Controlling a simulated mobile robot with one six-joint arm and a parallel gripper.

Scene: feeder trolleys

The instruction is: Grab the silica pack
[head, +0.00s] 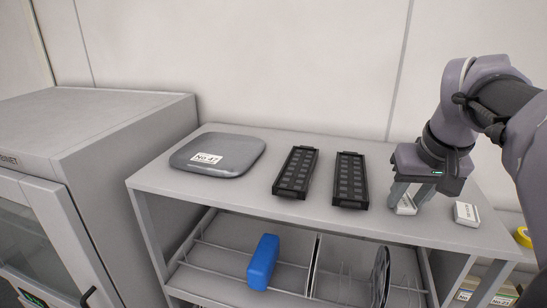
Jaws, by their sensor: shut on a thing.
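My gripper (411,195) points down over the right part of the grey trolley top (240,196). Its fingers are shut on a small white pack with dark print (406,207), which looks like a silica pack. The pack is low, at the trolley top; I cannot tell whether it touches the surface. The fingers hide part of it. A second, similar white pack (466,214) lies to the right of my gripper, near the right end of the top.
Two black slotted trays (296,172) and (350,180) lie left of my gripper. A grey flat pad labelled No 47 (225,168) lies further left. A blue block (263,262) and a dark reel (380,272) stand on the lower rack. A cabinet (120,125) stands at left.

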